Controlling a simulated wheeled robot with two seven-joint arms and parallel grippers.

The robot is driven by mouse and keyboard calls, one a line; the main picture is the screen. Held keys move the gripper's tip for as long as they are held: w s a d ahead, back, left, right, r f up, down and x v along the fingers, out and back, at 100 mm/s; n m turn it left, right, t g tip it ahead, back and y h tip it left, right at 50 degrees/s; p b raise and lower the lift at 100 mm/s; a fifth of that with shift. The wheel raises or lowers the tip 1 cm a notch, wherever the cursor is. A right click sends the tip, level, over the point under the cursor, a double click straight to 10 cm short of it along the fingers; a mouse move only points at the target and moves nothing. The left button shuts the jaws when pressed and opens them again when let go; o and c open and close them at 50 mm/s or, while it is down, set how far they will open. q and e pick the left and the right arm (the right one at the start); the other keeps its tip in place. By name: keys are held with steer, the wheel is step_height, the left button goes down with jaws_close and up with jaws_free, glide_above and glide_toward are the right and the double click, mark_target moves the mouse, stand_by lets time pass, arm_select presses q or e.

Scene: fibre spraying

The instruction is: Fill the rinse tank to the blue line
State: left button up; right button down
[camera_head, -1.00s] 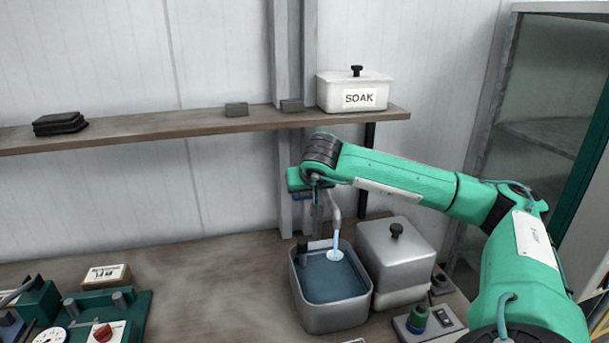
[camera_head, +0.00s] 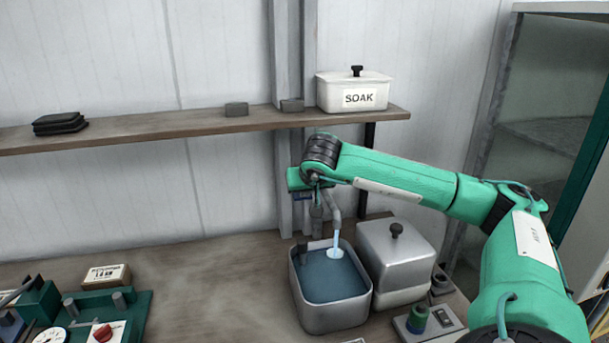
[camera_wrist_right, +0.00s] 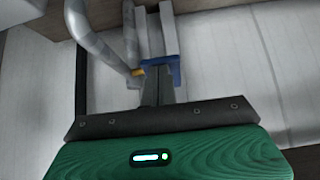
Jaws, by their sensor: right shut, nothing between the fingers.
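The rinse tank (camera_head: 335,318) is an open grey metal tub on the bench, with blue-grey water (camera_head: 330,278) high inside it. A bent metal spout (camera_head: 335,208) runs a pale stream (camera_head: 335,246) into the water. I cannot make out a blue line on the tank. My right gripper (camera_head: 317,212) is shut and empty, behind the tank and beside the spout. In the right wrist view its fingers (camera_wrist_right: 155,88) are close to a blue part (camera_wrist_right: 174,72) and the grey pipe (camera_wrist_right: 105,45); contact is unclear. My left gripper is out of view.
A lidded metal box (camera_head: 400,262) stands close to the tank's right. A switch panel (camera_head: 430,322) is in front of it. A shelf (camera_head: 190,128) above holds a white SOAK box (camera_head: 345,92). A green device (camera_head: 125,315) sits left; the bench between is clear.

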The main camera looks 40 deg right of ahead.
steer(key=shift+s+a+f, duration=0.1)
steer(key=shift+f, duration=0.35)
steer(key=v, duration=1.3)
steer(key=shift+s+r, duration=0.2)
steer(key=shift+s, duration=0.05)
steer(key=shift+r, duration=0.1)
